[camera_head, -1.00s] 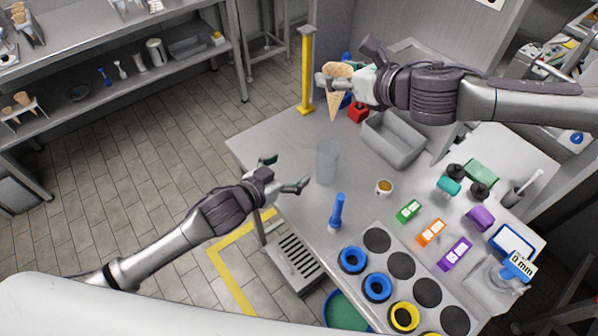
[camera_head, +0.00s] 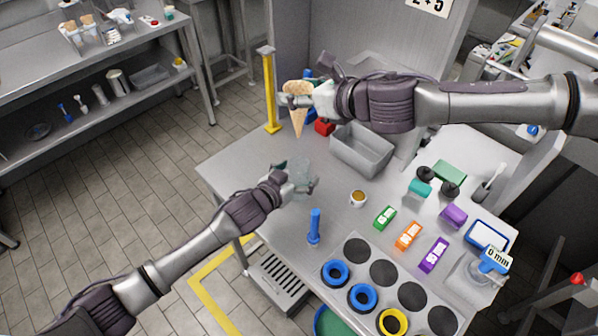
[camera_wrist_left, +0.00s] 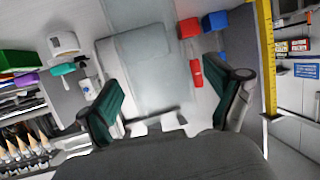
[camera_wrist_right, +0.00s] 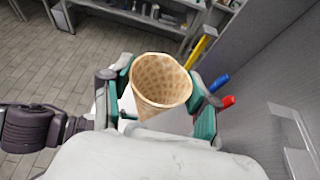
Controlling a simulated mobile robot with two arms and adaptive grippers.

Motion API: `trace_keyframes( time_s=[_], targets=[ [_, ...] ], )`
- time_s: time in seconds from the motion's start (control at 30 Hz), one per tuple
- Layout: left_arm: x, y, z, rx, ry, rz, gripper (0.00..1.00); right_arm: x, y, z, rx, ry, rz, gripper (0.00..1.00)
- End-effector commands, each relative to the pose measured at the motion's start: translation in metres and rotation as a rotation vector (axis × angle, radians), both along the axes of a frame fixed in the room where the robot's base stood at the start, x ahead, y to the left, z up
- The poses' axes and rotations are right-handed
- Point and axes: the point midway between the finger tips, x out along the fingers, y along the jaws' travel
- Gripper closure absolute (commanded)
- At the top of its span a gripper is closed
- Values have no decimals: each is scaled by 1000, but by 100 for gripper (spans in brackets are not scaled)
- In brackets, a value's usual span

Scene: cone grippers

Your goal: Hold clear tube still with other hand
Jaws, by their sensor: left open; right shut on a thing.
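The clear tube (camera_head: 302,168) stands upright on the counter, faint and see-through. My left gripper (camera_head: 297,185) is open at the tube, seemingly with its fingers on either side of it. The tube also shows in the left wrist view (camera_wrist_left: 145,65), ahead of and between the open fingers (camera_wrist_left: 172,95); I cannot tell whether they touch it. My right gripper (camera_head: 290,101) is shut on a waffle cone (camera_head: 298,115), held point down above the counter behind the tube. The cone's open, empty mouth faces the right wrist camera (camera_wrist_right: 162,82).
A grey bin (camera_head: 362,150) stands behind and right of the tube. A small brown-filled cup (camera_head: 358,198) and a blue upright handle (camera_head: 314,226) are nearby. A yellow post (camera_head: 270,90) rises at the counter's back left. Green, orange and purple blocks lie to the right.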

Motion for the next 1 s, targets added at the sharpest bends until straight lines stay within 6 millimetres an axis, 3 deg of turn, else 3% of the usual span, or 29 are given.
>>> trace_keyframes(
  time_s=[0.37,0.77,0.8,1.0],
  targets=[
    [5,-3,-2,1,-1,0,9,0,0,0,0,0,0,54],
    [5,-3,-2,0,0,0,74,0,0,0,0,0,0,54],
    [5,-3,-2,1,1,0,46,0,0,0,0,0,0,54],
    [4,-3,-2,1,1,0,80,0,0,0,0,0,0,54]
  ],
)
